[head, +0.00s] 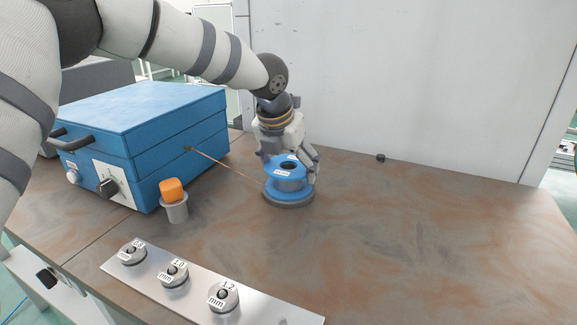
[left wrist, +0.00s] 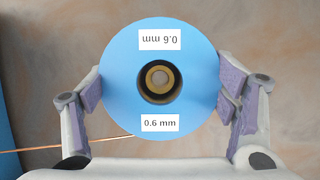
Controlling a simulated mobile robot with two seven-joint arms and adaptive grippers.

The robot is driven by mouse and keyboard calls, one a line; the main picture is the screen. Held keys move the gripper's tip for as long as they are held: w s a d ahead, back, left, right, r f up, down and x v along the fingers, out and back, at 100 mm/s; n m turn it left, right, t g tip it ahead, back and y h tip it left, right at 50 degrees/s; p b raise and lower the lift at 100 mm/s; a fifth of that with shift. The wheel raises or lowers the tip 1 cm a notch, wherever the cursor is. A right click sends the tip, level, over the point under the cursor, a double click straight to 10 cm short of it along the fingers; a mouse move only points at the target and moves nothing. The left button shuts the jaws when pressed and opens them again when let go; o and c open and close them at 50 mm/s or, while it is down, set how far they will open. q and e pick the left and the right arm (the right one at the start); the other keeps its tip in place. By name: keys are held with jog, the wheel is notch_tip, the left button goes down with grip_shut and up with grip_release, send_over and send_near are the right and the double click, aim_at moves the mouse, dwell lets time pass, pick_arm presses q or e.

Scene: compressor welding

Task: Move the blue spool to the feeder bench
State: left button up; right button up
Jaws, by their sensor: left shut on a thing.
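The blue spool (head: 288,176) stands upright on a round grey base (head: 288,199) on the bench, right of the blue box. In the left wrist view the blue spool (left wrist: 120,97) shows from above, with two 0.6 mm labels and a brass-coloured hub in its hole. My left gripper (head: 290,168) is over the spool, and its padded fingers press on the spool's two sides in the left wrist view (left wrist: 160,88). A thin copper wire (head: 228,165) runs from the blue box towards the spool. My right gripper is not in view.
A blue box (head: 150,140) with knobs and a handle stands at left. An orange-topped grey cup (head: 173,200) is in front of it. A metal plate (head: 160,288) with labelled knobs lies at the front. The brown bench (head: 430,240) is clear at right.

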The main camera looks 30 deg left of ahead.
pick_arm(q)
jog(key=c, duration=0.4)
jog(key=o, duration=0.7)
jog(key=shift+c, duration=0.2)
jog(key=c, duration=0.9)
jog(key=shift+c, duration=0.3)
jog(key=shift+r, duration=0.1)
notch_tip(320, 180, up, 6)
jog(key=p, duration=0.1)
